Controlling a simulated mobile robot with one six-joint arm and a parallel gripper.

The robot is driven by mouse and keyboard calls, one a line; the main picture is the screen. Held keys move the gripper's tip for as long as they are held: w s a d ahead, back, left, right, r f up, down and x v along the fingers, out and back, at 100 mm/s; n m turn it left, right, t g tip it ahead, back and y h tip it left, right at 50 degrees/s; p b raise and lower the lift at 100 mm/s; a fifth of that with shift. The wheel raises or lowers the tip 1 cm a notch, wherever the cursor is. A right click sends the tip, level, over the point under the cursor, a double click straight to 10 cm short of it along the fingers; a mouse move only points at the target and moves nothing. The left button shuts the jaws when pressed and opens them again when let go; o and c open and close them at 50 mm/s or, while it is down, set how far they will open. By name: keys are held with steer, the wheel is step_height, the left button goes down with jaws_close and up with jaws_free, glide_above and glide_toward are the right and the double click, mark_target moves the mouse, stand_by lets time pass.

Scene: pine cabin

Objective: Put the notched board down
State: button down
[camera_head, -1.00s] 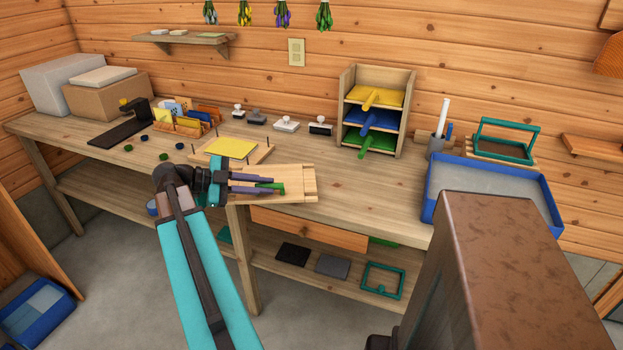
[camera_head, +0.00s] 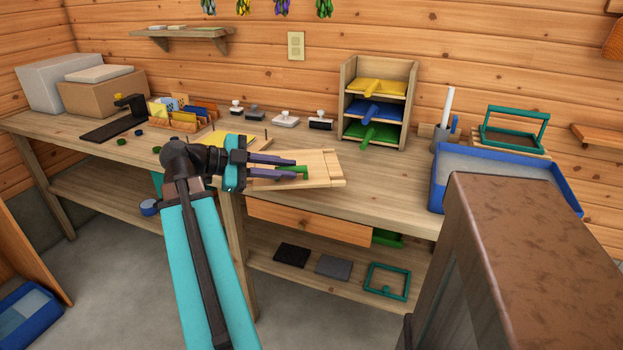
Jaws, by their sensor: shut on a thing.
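The notched board (camera_head: 322,172) is a pale, flat wooden board with stepped corners at its right end. It lies roughly level over the front of the workbench (camera_head: 385,190). I cannot tell whether it touches the bench top or hangs just above it. My gripper (camera_head: 298,168) comes from the left and its two purple fingers reach over the board. They are shut on a green part that stands on the board, apparently its grip. The fingers and wrist hide the board's left end.
A pegged board with a yellow sheet (camera_head: 222,139) is partly hidden behind my wrist. Several stamps, including a white one (camera_head: 285,121), stand behind. A tray rack (camera_head: 376,112) stands at the back, a blue tray (camera_head: 500,178) at right. Bench top between is clear.

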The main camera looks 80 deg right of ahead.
mark_target(305, 184)
steer(key=shift+s+a+f+b, duration=0.2)
steer(key=shift+s+b, duration=0.35)
steer(key=shift+b, duration=0.25)
steer(key=shift+s+a+f+b, duration=0.2)
steer(key=shift+s+b, duration=0.35)
steer(key=shift+b, duration=0.25)
steer(key=shift+s+a+f+b, duration=0.2)
steer(key=shift+s+b, duration=0.35)
steer(key=shift+b, duration=0.25)
steer(key=s+b, duration=0.1)
steer(key=b, duration=0.1)
steer(key=s+f+m+b, duration=0.1)
steer(key=b, duration=0.1)
steer(key=shift+s+a+f+g+y, duration=0.15)
steer(key=shift+a+f+g+y, duration=0.05)
steer(key=shift+a+g+y, duration=0.15)
steer(key=shift+d+r+p, duration=0.2)
steer(key=shift+d+p, duration=0.1)
steer(key=shift+p, duration=0.85)
steer(key=p, duration=0.2)
steer(key=d+p, duration=0.1)
steer(key=p, duration=0.1)
steer(key=shift+w+p, duration=0.25)
steer(key=shift+p, duration=0.15)
steer(key=p, duration=0.4)
steer(key=shift+d+p, duration=0.35)
steer(key=p, duration=0.4)
steer(key=shift+d+f, duration=0.15)
